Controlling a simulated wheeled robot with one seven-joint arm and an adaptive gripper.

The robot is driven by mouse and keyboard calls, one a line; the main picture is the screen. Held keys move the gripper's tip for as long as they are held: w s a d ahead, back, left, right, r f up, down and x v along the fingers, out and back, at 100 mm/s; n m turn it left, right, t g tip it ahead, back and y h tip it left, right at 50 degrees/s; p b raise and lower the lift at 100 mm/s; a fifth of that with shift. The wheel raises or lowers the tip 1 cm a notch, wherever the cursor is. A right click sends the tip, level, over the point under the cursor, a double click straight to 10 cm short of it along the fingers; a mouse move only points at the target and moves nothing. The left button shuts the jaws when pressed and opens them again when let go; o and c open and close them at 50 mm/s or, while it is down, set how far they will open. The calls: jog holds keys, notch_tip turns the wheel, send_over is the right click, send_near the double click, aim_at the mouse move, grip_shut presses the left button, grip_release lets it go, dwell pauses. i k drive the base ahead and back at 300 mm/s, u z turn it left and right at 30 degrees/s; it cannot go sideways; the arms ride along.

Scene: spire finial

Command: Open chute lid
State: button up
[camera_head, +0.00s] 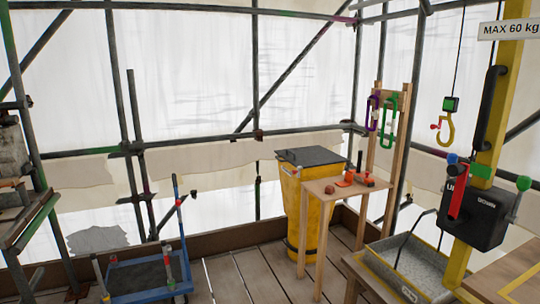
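The chute (317,228) is a tall yellow bin-like body standing on the plank floor near the back edge. Its dark grey lid (310,156) lies flat across the top and looks shut. A small pale part shows at the lid's front left edge, too small to make out. A wooden stand hides part of the chute's front and right side. My gripper is not in view.
The wooden stand (334,186) holds small orange items, with purple and green carabiners on its upright. A blue cart (150,278) stands at left. A yellow hoist post (500,150) and grey tray (410,262) are at right. Planks left of the chute look clear.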

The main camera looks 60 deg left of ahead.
aim_at(309, 156)
jog(key=u, duration=1.45)
jog(key=i, duration=3.25)
jog(key=u, duration=3.1)
jog(key=k, duration=0.2)
jog(key=z, duration=1.3)
